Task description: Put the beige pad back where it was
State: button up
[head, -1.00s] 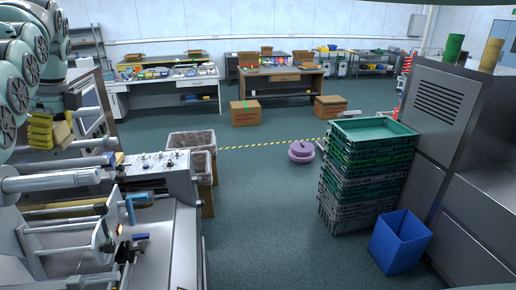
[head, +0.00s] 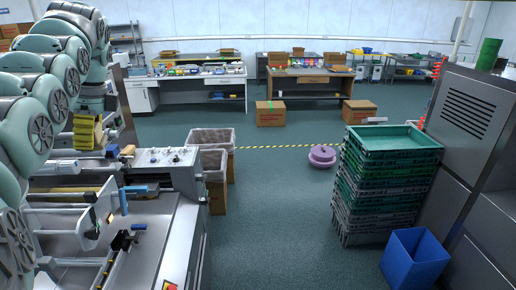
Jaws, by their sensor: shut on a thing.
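Stacked green crates (head: 378,190), a blue bin (head: 414,260) and a steel cabinet (head: 470,120) are at the right. A purple round object (head: 322,157) lies on the floor. The middle aisle is clear.

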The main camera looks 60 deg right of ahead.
jog(key=a+f+n+g+h, duration=0.1)
jog(key=a+f+n, duration=0.3)
jog(key=a+n, duration=0.4)
jog(key=w+a+f+n+g, duration=0.1)
jog(key=a+f+n+g, duration=0.1)
jog(key=a+f+n, duration=0.3)
jog(key=a+f+n+g+h, duration=0.1)
jog(key=a+f+n, duration=0.3)
jog(key=a+n, duration=0.8)
jog(key=shift+w+f+g+h, duration=0.3)
jog(key=shift+f+g, duration=0.05)
jog(key=shift+g, duration=0.15)
jog(key=shift+a+r, duration=0.1)
